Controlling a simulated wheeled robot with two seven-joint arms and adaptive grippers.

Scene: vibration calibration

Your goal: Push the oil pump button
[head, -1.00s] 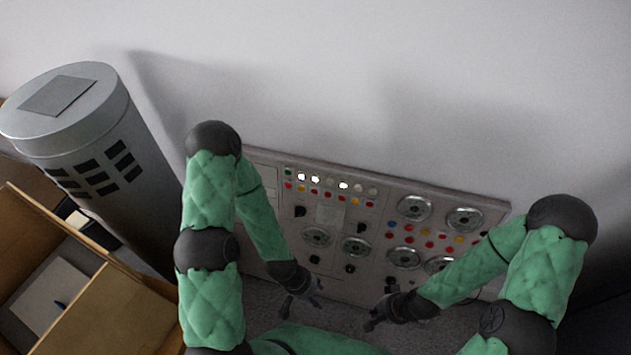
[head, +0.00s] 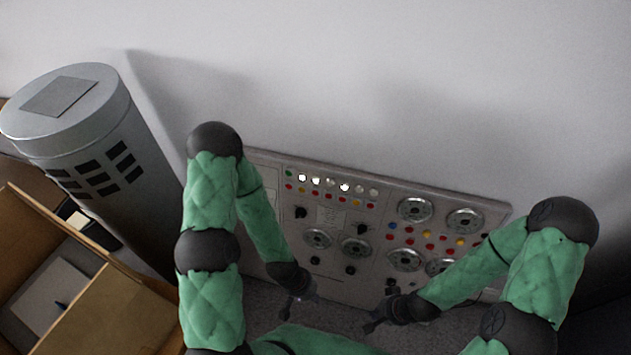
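A grey control panel (head: 330,215) leans or stands against the wall, with lit and unlit white lamps, rows of coloured buttons, dark knobs and round dials. No label is legible, so I cannot tell which button is the oil pump one. My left gripper (head: 300,296) is in front of the panel's lower left part, below the dark knobs; its fingers are small and dark, and I cannot tell if they are apart. My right gripper (head: 378,312) is by the panel's lower middle, with its fingers spread and nothing between them. My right forearm hides the panel's lower right corner.
A grey cylinder with dark slots (head: 75,140) stands at the left. An open cardboard box (head: 110,305) is at the lower left. The plain wall (head: 350,80) behind and above the panel is clear.

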